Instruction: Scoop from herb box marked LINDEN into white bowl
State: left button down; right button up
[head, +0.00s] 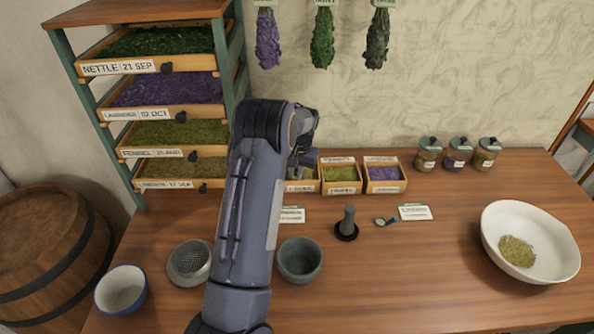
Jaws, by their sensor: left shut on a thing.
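Three small wooden herb boxes stand in a row at the back of the table. The left one (303,187) is partly behind my arm; its label starts with L, the rest is unclear. The white bowl (494,225) stands at the right with a small heap of green-brown herb (517,251) in it. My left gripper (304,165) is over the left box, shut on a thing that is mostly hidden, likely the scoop. I cannot tell whether it touches the herb. My right gripper is not in view.
A drawer rack (165,108) stands at the left; its lowest drawer (184,171) reads LINDEN.

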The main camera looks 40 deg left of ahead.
pick_arm(q)
jog(key=shift+s+a+f+g+p, duration=0.15)
jog(key=shift+s+g+p, duration=0.1)
jog(key=shift+s+p, duration=0.15)
jog(key=shift+s+a+g+p, duration=0.15)
jog(key=shift+s+g+p, duration=0.15)
jog(key=shift+s, duration=0.15)
jog(key=shift+a+r+p, duration=0.25)
jog(key=shift+r+p, duration=0.25)
jog(key=shift+r, duration=0.2)
jog(key=shift+t, duration=0.25)
jog(key=r, duration=0.1)
jog(key=r+p, duration=0.1)
jog(key=r, duration=0.1)
jog(key=r+p, duration=0.1)
jog(key=shift+w+d+r, duration=0.2)
jog(key=shift+w+d, duration=0.05)
jog(key=shift+w, duration=0.05)
